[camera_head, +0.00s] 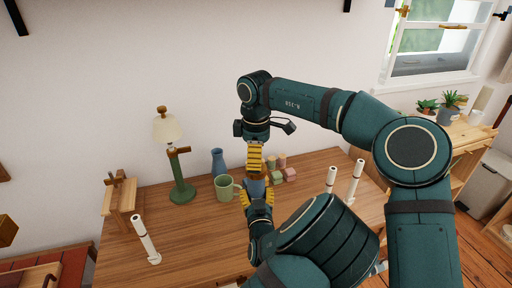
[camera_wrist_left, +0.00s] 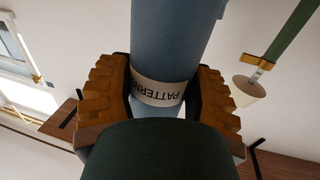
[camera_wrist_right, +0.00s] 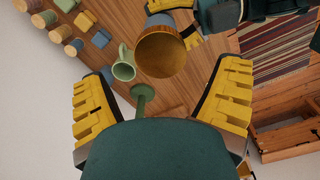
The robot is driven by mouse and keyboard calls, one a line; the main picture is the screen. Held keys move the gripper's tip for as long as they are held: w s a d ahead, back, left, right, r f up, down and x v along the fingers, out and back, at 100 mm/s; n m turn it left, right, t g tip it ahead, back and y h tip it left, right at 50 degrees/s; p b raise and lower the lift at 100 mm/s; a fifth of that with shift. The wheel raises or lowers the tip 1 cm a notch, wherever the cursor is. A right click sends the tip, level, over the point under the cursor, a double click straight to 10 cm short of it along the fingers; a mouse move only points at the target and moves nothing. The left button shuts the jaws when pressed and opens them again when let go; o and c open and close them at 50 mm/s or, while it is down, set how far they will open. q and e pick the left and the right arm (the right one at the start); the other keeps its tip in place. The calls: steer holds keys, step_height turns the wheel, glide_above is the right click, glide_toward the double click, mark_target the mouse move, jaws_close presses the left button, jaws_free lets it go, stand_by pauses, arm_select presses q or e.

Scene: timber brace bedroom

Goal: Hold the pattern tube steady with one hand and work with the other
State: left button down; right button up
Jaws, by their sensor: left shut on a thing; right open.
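The pattern tube is blue with a white label reading "PATTERN" (camera_wrist_left: 160,92), and its body (camera_wrist_left: 178,35) shows in the left wrist view. My left gripper (camera_wrist_left: 160,88) is shut around it at the label. In the head view my left gripper (camera_head: 256,192) is below my right one and hides most of the tube (camera_head: 256,187). The right wrist view shows the tube's round brown end (camera_wrist_right: 161,52). My right gripper (camera_wrist_right: 162,78) is open and empty, with a finger on either side of that end in the picture. In the head view my right gripper (camera_head: 254,160) points down just above the tube; contact is not clear.
A green mug (camera_head: 224,188), blue vase (camera_head: 218,162) and green lamp (camera_head: 181,190) stand on the wooden desk (camera_head: 190,240) left of the grippers. Small blocks (camera_head: 289,174) and spools (camera_wrist_right: 45,20) lie nearby. White upright rolls (camera_head: 146,240) flank the work area. The front-left desktop is mostly clear.

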steer(key=shift+f, duration=2.35)
